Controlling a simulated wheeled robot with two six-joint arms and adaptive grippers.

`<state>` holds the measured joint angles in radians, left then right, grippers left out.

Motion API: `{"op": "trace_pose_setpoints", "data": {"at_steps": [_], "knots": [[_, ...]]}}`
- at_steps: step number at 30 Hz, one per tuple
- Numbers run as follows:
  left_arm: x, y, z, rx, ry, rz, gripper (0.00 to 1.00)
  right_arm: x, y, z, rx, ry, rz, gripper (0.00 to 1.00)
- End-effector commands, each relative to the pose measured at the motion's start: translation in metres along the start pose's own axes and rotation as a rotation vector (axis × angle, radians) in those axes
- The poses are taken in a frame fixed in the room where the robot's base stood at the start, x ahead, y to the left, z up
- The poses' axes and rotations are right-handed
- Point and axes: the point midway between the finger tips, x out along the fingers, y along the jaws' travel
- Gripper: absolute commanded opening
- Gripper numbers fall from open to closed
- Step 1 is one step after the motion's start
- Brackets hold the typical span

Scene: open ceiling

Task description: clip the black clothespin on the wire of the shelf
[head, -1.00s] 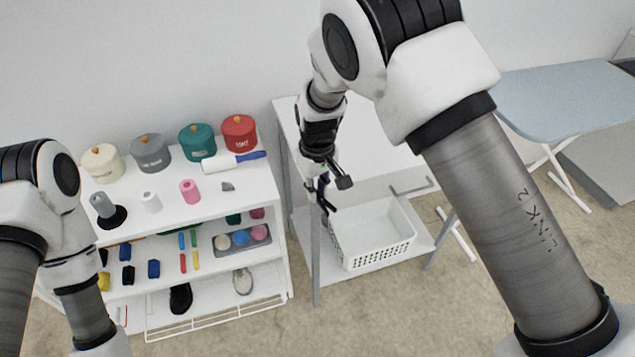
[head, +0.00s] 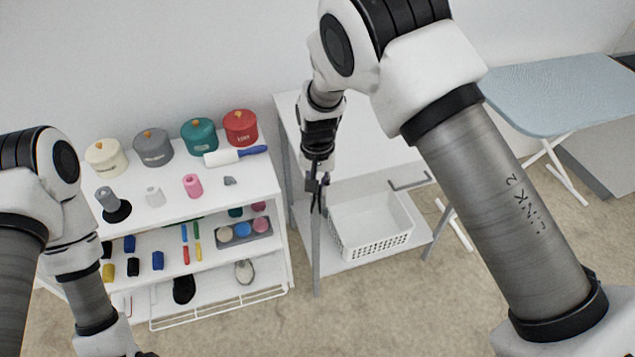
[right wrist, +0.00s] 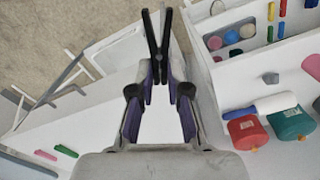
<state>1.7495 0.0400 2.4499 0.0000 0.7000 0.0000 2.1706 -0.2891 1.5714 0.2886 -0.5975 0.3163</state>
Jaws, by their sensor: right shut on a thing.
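My right gripper (head: 317,180) is shut on the black clothespin (head: 317,201), which points down beside the white table's front left leg. In the right wrist view the clothespin (right wrist: 157,40) sticks out beyond the purple-padded fingertips (right wrist: 160,82), its two arms crossing in an X. The white shelf (head: 238,185) stands to the left of this gripper. A white wire rail (head: 220,308) runs along the shelf's bottom front edge, below and left of the clothespin and apart from it. My left gripper is at the bottom left, its fingers cut off by the picture's edge.
The white table (head: 360,150) has a white basket (head: 372,240) on its lower level. A blue ironing board (head: 560,95) is at the right. Floor in front is clear.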

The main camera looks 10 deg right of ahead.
Motion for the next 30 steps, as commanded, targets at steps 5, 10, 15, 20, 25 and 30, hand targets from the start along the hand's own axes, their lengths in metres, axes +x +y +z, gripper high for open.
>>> {"op": "trace_pose_setpoints", "data": {"at_steps": [5, 10, 15, 20, 25, 30], "knots": [[-0.0097, 0.0001, -0.0002, 0.0, 0.001, 0.0, 0.4, -0.0017, 0.0001, 0.0001, 0.293, -0.001, 0.0, 0.01], [-0.0088, 0.0001, -0.0002, 0.0, 0.0, 0.0, 0.4, -0.0004, 0.0001, 0.0, 0.337, 0.0, 0.0, 0.01], [-0.0104, 0.0001, -0.0001, 0.0, 0.0, 0.0, 0.4, -0.0013, 0.0, 0.0, 0.381, 0.0, 0.0, 0.01], [-0.0149, 0.0001, -0.0001, 0.0, 0.0, 0.0, 0.4, -0.0019, 0.0001, 0.0, 0.661, -0.001, 0.001, 0.01], [-0.0149, 0.0001, -0.0002, 0.0, 0.0, 0.0, 0.4, -0.0007, 0.0, 0.0, 0.8, -0.001, 0.001, 0.01], [-0.0148, 0.0001, -0.0002, 0.0, 0.0, 0.0, 0.4, -0.0006, 0.0, 0.0, 0.801, -0.001, 0.001, 0.01]]}}
